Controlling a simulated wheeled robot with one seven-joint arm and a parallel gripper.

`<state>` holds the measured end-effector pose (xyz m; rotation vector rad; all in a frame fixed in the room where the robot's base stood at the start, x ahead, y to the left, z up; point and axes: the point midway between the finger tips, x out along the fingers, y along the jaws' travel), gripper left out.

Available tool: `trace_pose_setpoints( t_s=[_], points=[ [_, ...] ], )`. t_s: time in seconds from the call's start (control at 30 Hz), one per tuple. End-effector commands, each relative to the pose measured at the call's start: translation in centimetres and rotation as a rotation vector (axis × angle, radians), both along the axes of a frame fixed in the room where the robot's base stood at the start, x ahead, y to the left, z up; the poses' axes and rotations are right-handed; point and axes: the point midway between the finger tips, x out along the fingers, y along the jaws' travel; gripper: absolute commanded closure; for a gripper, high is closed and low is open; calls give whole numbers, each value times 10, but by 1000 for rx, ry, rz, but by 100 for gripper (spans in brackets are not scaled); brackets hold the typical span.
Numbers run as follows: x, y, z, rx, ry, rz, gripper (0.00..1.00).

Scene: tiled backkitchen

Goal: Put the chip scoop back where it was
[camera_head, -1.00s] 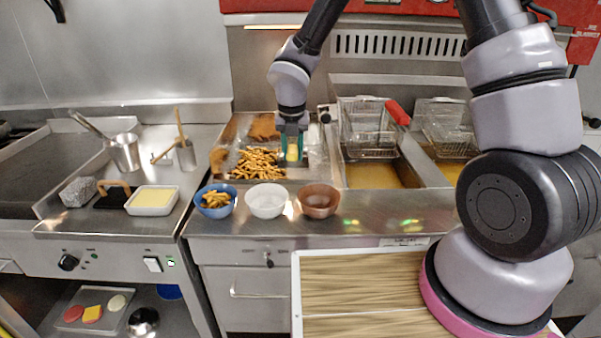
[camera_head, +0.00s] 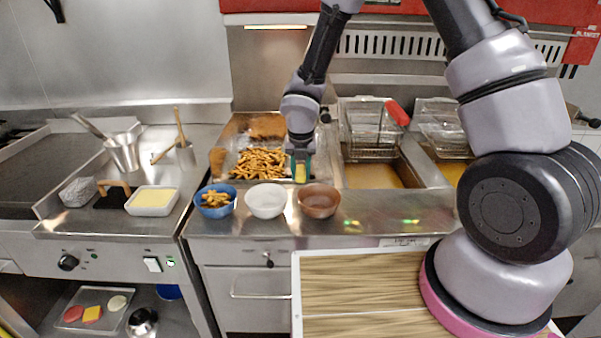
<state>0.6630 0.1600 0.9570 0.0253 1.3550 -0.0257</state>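My gripper (camera_head: 301,170) points down at the right end of the chip tray, behind the brown bowl. A small yellow piece (camera_head: 300,174) shows between its teal fingers. I take this for part of the chip scoop; the rest of the scoop cannot be made out. The chip tray (camera_head: 231,133) is a metal well with a heap of chips (camera_head: 258,163) left of my gripper.
A blue bowl (camera_head: 215,210) with chips, a white bowl (camera_head: 266,201) and a brown bowl (camera_head: 318,202) stand along the counter's front. Fryer baskets (camera_head: 372,130) stand right of the tray. A ladle pot (camera_head: 123,152) and a butter-coloured tray (camera_head: 152,200) are left.

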Motion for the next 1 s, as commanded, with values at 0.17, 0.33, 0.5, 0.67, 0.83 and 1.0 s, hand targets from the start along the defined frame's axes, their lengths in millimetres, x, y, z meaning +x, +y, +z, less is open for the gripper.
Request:
trace_pose_setpoints(
  t_s=[0.17, 0.33, 0.5, 0.67, 0.83, 1.0],
  points=[
    [0, 0, -5, 0, 0, 0, 100],
    [0, 0, -9, 0, 0, 1, 54],
    [0, 0, -8, 0, 0, 0, 35],
    [0, 0, -8, 0, 0, 0, 35],
    [1, 0, 3, 2, -2, -3, 35],
    [-5, 0, 34, 4, -5, -3, 35]
  ],
)
